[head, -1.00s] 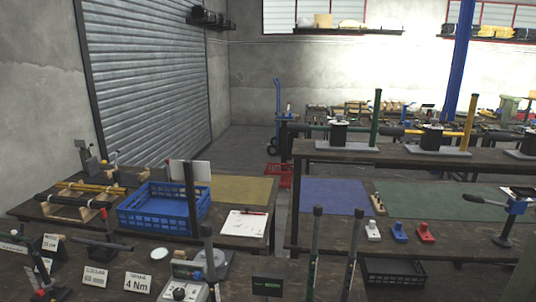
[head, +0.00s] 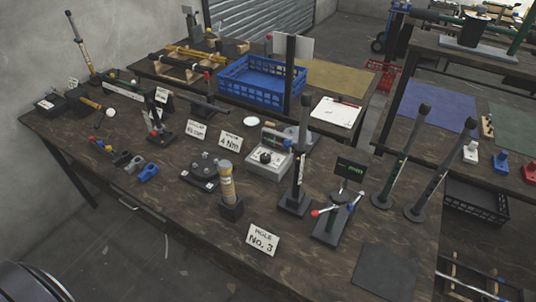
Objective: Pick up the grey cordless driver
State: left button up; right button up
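I cannot make out a grey cordless driver for certain in the head view. A small grey-green tool with red and blue ends (head: 276,138) lies at a grey box with a dial (head: 266,160) on the near workbench (head: 150,205). Small blue and dark pieces (head: 148,172) lie near the bench's left front edge; they are too small to identify. Neither of my grippers shows in the view.
The near bench also carries a yellow-topped cylinder on a black base (head: 228,185), a "No. 3" card (head: 262,240), a "4 Nm" card (head: 230,142) and several upright posts. A blue crate (head: 262,83) stands behind. A dark mat (head: 385,270) lies clear at right.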

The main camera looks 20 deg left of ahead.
aim_at(224, 169)
jog(key=u, duration=1.2)
jog(key=i, duration=0.15)
